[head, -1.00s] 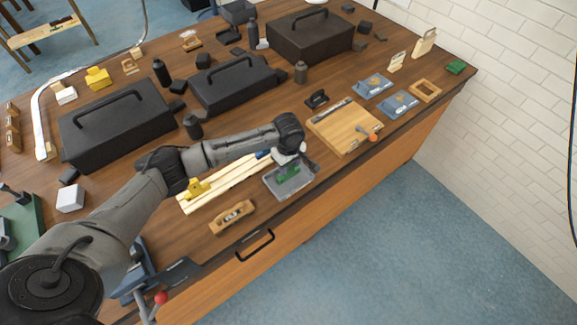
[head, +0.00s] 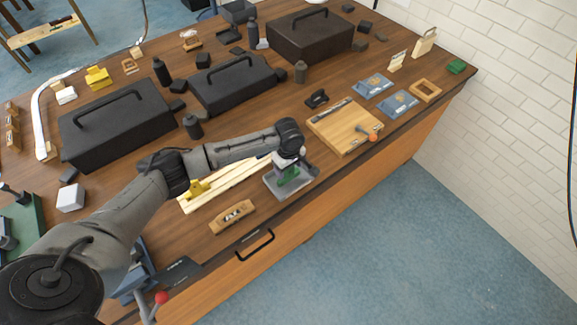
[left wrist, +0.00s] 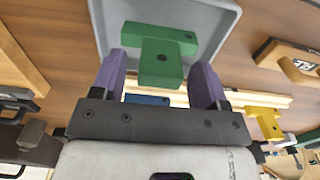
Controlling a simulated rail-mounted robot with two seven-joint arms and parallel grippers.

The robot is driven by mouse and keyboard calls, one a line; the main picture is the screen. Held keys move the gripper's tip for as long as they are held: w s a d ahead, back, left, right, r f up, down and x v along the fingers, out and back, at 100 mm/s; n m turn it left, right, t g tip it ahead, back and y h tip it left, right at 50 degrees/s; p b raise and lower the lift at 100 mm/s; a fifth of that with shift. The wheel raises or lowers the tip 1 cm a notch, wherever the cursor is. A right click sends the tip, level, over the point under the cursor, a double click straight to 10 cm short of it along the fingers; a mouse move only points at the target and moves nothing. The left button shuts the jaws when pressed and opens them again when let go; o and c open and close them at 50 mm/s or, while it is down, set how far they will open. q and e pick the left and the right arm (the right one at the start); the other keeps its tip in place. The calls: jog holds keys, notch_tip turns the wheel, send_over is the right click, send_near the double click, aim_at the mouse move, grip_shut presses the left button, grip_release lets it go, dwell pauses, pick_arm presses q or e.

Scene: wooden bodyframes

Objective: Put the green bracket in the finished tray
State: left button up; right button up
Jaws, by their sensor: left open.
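The green bracket (left wrist: 160,52) shows between the two purple fingers of my left gripper (left wrist: 158,66) in the left wrist view. The gripper is open, with one finger on each side of the bracket and narrow gaps visible. A shallow grey tray (left wrist: 220,14) lies behind the bracket. In the head view, my left gripper (head: 288,176) reaches down over the grey tray (head: 309,186), and the bracket (head: 284,181) shows only partly. Whether the bracket rests on the tray floor is hard to tell. My right gripper is not in view.
Pale wood strips (head: 222,184) lie left of the tray, with a yellow piece (head: 197,188) on them. A wooden plane (head: 232,217) is in front. A wooden board (head: 342,128) is to the right. Dark toolboxes (head: 233,83) stand behind. The table's front edge is close to the tray.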

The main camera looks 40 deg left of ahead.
pick_arm(q)
jog(key=shift+r, duration=0.1)
notch_tip(320, 180, up, 12)
jog(key=shift+p, duration=0.35)
dwell(0.6)
